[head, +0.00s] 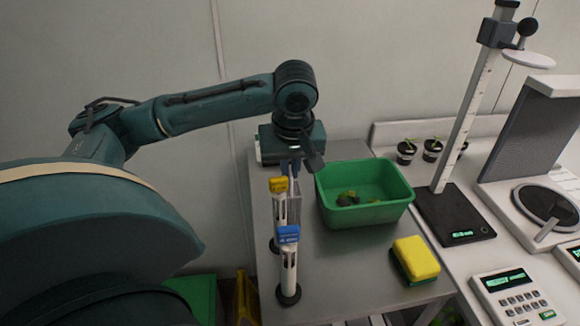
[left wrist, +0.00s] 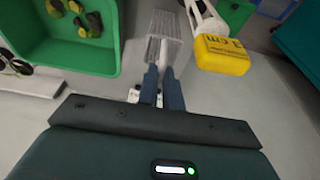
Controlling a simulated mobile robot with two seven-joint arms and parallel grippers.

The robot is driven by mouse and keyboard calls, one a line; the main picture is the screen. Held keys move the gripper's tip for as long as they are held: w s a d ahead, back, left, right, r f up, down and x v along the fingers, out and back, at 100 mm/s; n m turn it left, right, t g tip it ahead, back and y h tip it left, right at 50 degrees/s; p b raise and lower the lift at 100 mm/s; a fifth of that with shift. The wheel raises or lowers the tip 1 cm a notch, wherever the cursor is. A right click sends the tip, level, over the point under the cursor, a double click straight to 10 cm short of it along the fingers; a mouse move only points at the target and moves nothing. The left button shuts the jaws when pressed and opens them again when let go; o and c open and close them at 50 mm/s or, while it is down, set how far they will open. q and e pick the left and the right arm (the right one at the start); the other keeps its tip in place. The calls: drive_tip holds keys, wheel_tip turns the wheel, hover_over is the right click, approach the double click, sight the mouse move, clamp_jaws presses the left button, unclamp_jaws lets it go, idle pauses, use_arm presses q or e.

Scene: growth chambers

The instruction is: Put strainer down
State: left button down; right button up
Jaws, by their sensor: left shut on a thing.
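My left gripper (head: 293,170) points down over the grey table, between the yellow-topped stand and the green tub. In the left wrist view its two fingers (left wrist: 161,72) are close together, shut on the strainer (left wrist: 165,28), a pale slotted piece extending beyond the fingertips. In the head view the strainer (head: 294,192) shows only as a thin pale strip below the fingers, partly hidden by the stands. I cannot tell whether its lower end touches the table. My right gripper is not in view.
A green tub (head: 365,219) with dark green pieces inside stands right of the gripper. Upright stands with a yellow block (head: 279,185) and a blue block (head: 288,234) are close by. A yellow-green sponge (head: 416,257) lies front right. Table between tub and sponge is clear.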

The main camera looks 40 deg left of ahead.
use_arm(q)
drive_tip(key=c, duration=1.6)
unclamp_jaws()
drive_tip(key=shift+f, duration=0.1)
drive_tip(key=shift+o, duration=0.2)
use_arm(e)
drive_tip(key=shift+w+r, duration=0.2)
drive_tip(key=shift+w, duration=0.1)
use_arm(q)
drive_tip(key=shift+r, duration=0.35)
drive_tip(key=p+v, duration=0.3)
drive_tip(key=v, duration=0.8)
drive_tip(key=shift+r, duration=0.25)
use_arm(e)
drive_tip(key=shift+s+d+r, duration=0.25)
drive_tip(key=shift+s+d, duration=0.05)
use_arm(q)
drive_tip(key=shift+s+d, duration=0.1)
